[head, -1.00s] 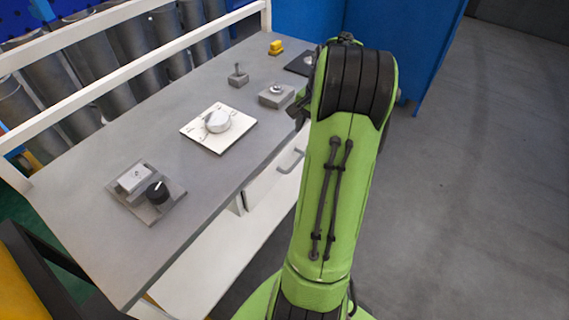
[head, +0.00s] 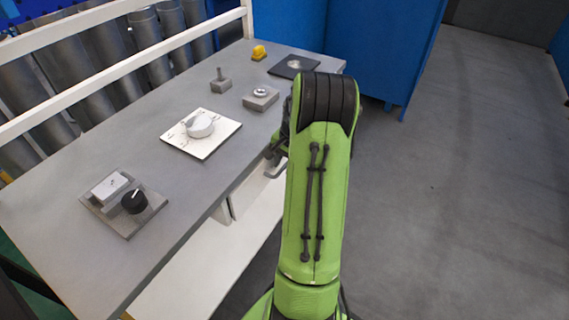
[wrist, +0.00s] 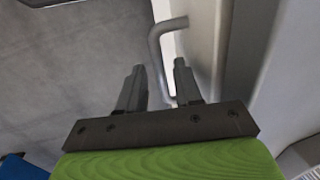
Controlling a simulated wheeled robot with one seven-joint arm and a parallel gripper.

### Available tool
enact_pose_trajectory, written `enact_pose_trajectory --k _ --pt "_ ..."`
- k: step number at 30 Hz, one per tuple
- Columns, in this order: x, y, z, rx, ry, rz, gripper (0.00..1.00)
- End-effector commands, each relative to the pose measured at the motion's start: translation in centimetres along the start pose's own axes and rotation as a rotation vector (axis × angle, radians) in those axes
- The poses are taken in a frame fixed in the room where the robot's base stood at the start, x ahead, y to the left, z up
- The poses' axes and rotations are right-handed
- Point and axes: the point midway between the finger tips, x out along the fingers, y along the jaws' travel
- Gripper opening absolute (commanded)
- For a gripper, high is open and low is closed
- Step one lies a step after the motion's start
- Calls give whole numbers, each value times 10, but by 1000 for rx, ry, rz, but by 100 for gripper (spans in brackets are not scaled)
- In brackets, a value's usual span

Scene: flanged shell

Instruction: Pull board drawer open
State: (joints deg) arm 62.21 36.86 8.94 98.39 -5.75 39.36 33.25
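The board drawer has a white front (head: 252,194) below the grey tabletop's right edge, partly hidden by my arm. It looks about flush under the table. Its grey bar handle (wrist: 158,62) shows in the wrist view, and a bit of the handle (head: 275,171) shows in the head view. My gripper (wrist: 158,66) is open, with its two dark fingers on either side of the handle bar. The bar runs between them with gaps visible, and I cannot tell if either finger touches it. In the head view my gripper is mostly hidden behind my green arm.
The grey tabletop (head: 130,165) carries a white plate with a round knob (head: 201,128), a block with a black dial (head: 134,201), small grey blocks, a yellow piece (head: 259,53) and a dark plate (head: 293,66). A blue cabinet (head: 380,50) stands behind. The floor at right is clear.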

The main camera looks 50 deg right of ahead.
Motion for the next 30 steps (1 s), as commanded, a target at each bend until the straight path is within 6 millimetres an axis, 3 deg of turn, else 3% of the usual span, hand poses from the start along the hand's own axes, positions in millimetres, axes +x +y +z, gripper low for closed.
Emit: enact_pose_trajectory --k 1,6,20,26,30 --pt "0 0 0 0 0 0 26" --pt "0 0 0 0 0 0 0" --pt "-1 4 0 1 0 1 0" --pt "-6 26 0 5 0 2 0" --pt "-12 56 0 7 0 3 0"
